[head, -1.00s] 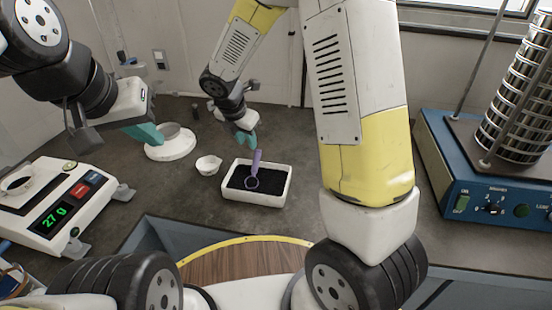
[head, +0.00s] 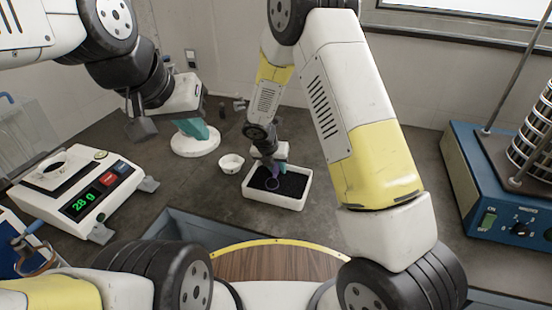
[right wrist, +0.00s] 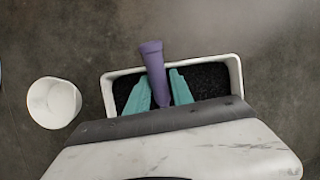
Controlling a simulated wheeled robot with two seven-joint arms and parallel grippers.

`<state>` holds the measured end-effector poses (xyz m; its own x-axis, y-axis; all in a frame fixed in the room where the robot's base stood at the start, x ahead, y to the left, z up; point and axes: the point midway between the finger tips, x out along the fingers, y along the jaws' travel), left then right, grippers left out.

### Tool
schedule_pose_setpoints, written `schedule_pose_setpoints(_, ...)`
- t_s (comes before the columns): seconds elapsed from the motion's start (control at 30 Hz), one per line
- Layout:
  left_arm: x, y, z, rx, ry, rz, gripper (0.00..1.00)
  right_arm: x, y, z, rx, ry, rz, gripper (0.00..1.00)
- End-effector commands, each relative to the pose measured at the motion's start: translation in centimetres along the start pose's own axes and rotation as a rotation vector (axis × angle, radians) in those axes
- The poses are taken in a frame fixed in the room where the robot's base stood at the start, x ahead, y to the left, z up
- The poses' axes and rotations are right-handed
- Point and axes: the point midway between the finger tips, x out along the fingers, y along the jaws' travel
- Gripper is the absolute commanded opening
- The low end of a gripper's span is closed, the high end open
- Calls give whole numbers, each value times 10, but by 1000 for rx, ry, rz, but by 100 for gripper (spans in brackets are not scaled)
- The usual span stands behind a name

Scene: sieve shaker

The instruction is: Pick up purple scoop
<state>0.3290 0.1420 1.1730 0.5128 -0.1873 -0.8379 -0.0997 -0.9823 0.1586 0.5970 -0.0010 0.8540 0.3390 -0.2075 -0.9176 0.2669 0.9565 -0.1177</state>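The purple scoop (head: 274,168) stands with its handle up and its ring-shaped end at the dark granules in the white rectangular tray (head: 276,203). My right gripper (head: 279,160) is down at the handle, above the tray. In the right wrist view, the scoop's handle (right wrist: 153,60) lies between the two teal fingers (right wrist: 161,80), which are spread with a small gap visible beside it. My left gripper (head: 195,129) is over the round white dish (head: 195,146), away from the scoop; its finger opening is unclear.
A small white cup (head: 231,163) stands left of the tray and shows in the right wrist view (right wrist: 54,102). A scale (head: 85,190) reading 28 g is at the left. A blue sieve shaker (head: 500,205) is at the right. The bench behind the tray is mostly clear.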

Motion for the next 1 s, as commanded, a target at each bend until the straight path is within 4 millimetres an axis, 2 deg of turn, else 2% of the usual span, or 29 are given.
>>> schedule_pose_setpoints(0.17,0,0,0,0,0,0,0,0,0,0,1,0,0,28)
schedule_pose_setpoints(0.3,0,0,0,0,0,0,0,0,0,0,1,0,0,2)
schedule_pose_setpoints(0.33,0,0,0,0,0,0,0,0,0,0,1,0,0,0)
schedule_pose_setpoints(0.73,0,0,0,0,0,0,0,-6,-1,4,4,-2,2,0)
schedule_pose_setpoints(0.87,0,0,0,0,0,0,0,-25,-3,12,7,-3,4,0)
schedule_pose_setpoints(1.0,0,0,0,0,0,0,0,-53,-7,23,6,-3,4,0)
